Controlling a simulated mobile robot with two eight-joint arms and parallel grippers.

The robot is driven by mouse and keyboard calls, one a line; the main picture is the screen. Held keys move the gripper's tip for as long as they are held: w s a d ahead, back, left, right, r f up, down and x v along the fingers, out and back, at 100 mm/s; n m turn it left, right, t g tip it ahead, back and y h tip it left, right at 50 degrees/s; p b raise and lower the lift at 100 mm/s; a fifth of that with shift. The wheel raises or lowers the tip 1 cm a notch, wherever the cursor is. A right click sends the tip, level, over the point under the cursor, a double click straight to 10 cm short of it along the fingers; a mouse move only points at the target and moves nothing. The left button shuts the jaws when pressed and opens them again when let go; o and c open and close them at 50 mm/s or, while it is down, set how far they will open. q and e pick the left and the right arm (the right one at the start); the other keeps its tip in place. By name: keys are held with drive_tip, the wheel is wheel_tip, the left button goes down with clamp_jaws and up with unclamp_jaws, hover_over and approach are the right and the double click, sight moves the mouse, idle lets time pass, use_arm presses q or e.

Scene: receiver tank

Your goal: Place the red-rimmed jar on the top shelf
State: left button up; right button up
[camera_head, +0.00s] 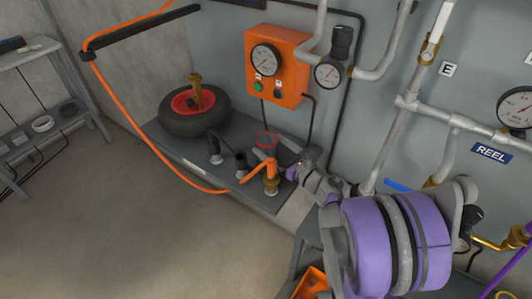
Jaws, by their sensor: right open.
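The jar (267,142) with a red rim stands upright on the dark grey bench against the wall. Its body looks dark or see-through, and its lower part is partly hidden by an orange hose end and a brass fitting. My right gripper (277,155) reaches in from the lower right and is open, with its fingers close by the jar. I cannot tell whether they touch it. The top shelf (22,52) belongs to a grey rack at the far left, with a dark object on it. My left gripper is not in view.
A black wheel-like part with a red centre (194,110) lies on the bench (230,182), left of the jar. Black fittings (215,150) stand between them. An orange hose (150,160) loops from a wall bar across the front. An orange gauge box (276,66) hangs above. The floor at left is clear.

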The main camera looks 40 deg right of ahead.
sight(260, 136)
drive_tip(key=w, duration=0.5)
drive_tip(key=shift+w+a, duration=0.15)
drive_tip(key=shift+w, duration=0.2)
drive_tip(key=c, duration=1.4)
drive_tip(key=shift+s+a+r, duration=0.1)
drive_tip(key=shift+a+r, duration=0.05)
drive_tip(key=shift+r, duration=0.3)
wheel_tip(260, 136, up, 11)
drive_tip(key=p, duration=0.3)
drive_tip(key=s+a, duration=0.1)
drive_tip(key=a, duration=0.5)
drive_tip(key=s+a+p, duration=0.1)
drive_tip(key=s+a, duration=0.1)
drive_tip(key=a, duration=0.4)
drive_tip(key=s+a+p, duration=0.1)
drive_tip(key=s+a, duration=0.1)
drive_tip(key=a, duration=0.5)
drive_tip(key=shift+s+f, duration=0.15)
drive_tip(key=shift+s, duration=0.05)
